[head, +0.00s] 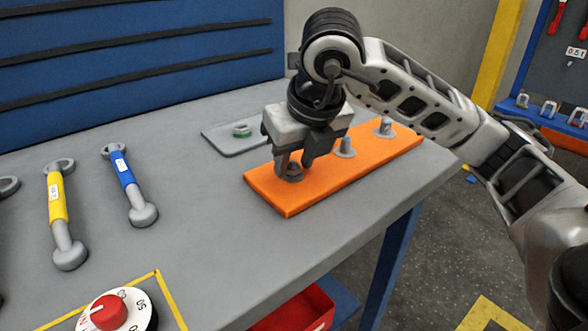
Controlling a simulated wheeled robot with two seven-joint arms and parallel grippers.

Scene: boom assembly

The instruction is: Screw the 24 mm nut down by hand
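An orange plate (300,193) lies on the grey bench and carries three grey studs or nuts in a row. My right gripper (294,168) points down at the nearest one, a dark grey nut (292,174) at the plate's near left end. Its fingers stand apart on either side of this nut; whether they touch it I cannot tell. The middle stud (345,148) and the far stud (384,127) are clear of the fingers. No size marking is readable. My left gripper is out of view.
A yellow-handled wrench (56,200) and a blue-handled wrench (128,180) lie on the left of the bench. A dial with a red knob (109,312) is at the front left. A red bin (297,310) is below the bench edge. The bench middle is clear.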

